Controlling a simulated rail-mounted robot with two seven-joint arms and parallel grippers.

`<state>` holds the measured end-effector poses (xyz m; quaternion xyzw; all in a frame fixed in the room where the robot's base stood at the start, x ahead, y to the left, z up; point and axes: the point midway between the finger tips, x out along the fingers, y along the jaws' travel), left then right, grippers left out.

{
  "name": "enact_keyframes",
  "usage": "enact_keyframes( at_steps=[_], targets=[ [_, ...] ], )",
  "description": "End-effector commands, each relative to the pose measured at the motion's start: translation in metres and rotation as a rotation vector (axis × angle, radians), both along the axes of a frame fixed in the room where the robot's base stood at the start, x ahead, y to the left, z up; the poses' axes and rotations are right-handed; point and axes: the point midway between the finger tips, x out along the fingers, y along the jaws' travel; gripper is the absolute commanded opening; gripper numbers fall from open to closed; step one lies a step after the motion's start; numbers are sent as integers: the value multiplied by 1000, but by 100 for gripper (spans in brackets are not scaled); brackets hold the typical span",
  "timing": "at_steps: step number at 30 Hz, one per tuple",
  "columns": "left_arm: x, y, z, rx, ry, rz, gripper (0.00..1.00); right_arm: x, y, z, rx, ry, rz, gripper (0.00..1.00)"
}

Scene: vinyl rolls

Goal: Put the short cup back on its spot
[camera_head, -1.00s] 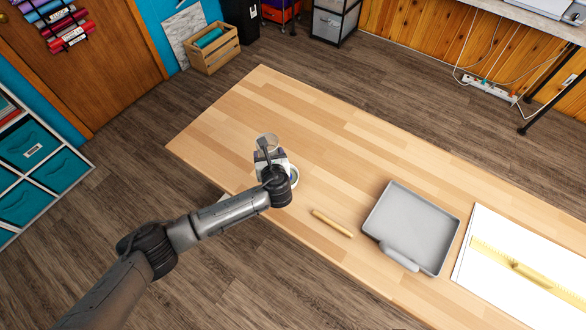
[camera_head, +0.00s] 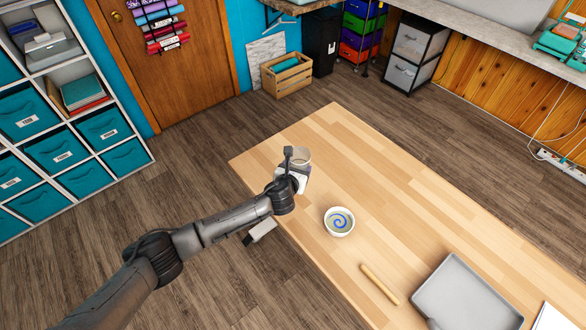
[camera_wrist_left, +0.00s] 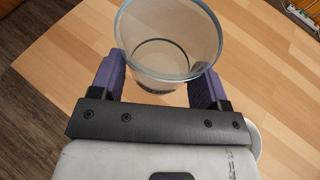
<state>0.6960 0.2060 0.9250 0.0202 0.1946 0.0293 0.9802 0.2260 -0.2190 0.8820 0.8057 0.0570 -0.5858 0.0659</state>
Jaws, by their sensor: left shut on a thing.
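The short cup (camera_head: 299,155) is clear glass with an open rim, held near the left end of the wooden table (camera_head: 400,210). My left gripper (camera_head: 296,169) is shut on it. In the left wrist view the purple fingers (camera_wrist_left: 158,82) grip opposite sides of the cup (camera_wrist_left: 168,35), whose open mouth faces up toward the camera. I cannot tell whether its base touches the tabletop. I see no marked spot for it. My right gripper is not in view.
A white bowl (camera_head: 339,222) with a blue spiral stands right of the gripper. A wooden stick (camera_head: 380,284) and a grey tray (camera_head: 466,297) lie further right. The tabletop beyond the cup is clear. A wooden crate (camera_head: 287,78) stands on the floor behind.

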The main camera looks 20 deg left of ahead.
Motion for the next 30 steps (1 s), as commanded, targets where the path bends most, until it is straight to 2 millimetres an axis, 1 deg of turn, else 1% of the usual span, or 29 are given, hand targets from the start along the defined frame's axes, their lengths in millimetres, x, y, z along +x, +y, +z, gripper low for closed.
enact_keyframes(
  at_steps=[11, 18, 30],
  targets=[
    [0, 0, 0, 0, 0, 0, 45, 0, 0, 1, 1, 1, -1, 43],
    [0, 0, 2, -1, -1, 0, 45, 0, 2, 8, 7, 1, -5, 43],
    [0, 0, -32, -1, 0, 2, 45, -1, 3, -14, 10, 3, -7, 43]
  ],
)
